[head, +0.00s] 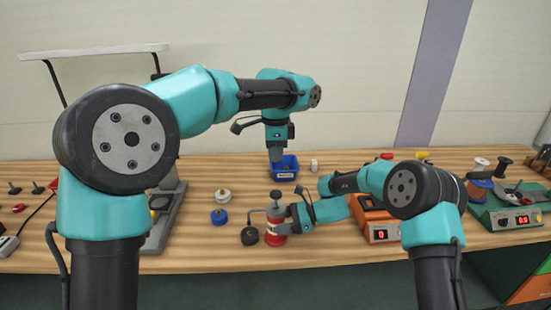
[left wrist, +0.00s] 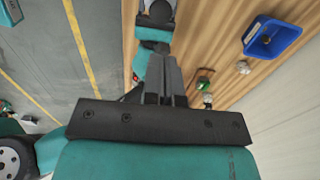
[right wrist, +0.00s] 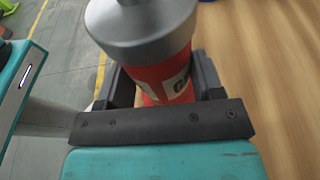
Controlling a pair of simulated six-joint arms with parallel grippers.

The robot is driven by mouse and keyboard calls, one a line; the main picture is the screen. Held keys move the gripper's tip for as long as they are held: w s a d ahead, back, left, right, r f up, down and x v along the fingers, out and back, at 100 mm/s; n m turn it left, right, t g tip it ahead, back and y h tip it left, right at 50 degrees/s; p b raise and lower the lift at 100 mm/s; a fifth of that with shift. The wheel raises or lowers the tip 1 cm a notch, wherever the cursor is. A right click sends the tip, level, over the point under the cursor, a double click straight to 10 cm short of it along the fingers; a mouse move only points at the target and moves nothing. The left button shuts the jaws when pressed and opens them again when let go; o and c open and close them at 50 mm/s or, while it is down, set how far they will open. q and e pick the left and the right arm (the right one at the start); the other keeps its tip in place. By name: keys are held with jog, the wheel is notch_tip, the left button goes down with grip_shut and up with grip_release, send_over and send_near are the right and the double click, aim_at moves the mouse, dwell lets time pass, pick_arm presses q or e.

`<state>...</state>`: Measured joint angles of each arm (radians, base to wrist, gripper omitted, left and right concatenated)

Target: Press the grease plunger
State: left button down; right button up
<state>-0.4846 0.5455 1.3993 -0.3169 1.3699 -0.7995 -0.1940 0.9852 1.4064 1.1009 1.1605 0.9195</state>
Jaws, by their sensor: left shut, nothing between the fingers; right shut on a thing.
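The grease dispenser is a red canister (head: 275,239) with a grey top and a plunger knob (head: 275,195), upright on the bench. A thin spout runs left from it. My right gripper (head: 284,222) is shut on the canister from the right. The right wrist view shows the red body (right wrist: 172,86) between the fingers, under the grey cap (right wrist: 140,32). My left gripper (head: 276,156) is shut and empty, pointing down, above and apart from the plunger. In the left wrist view its fingers (left wrist: 165,65) are together, and the plunger cannot be made out.
A blue bin (head: 284,174) stands behind the dispenser. A black round part (head: 249,236) is at the spout's left end. An orange device (head: 380,229) with a display stands right, near my right arm.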

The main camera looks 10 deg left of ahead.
aim_at(276, 192)
pick_arm(q)
jog(key=shift+r, duration=0.1)
dwell(0.4)
notch_tip(276, 192, up, 2)
jog(key=shift+w+r, duration=0.1)
jog(key=shift+r, duration=0.15)
notch_tip(276, 192, down, 14)
dwell(0.8)
jog(key=shift+f, duration=1.6)
jog(key=shift+r, duration=0.1)
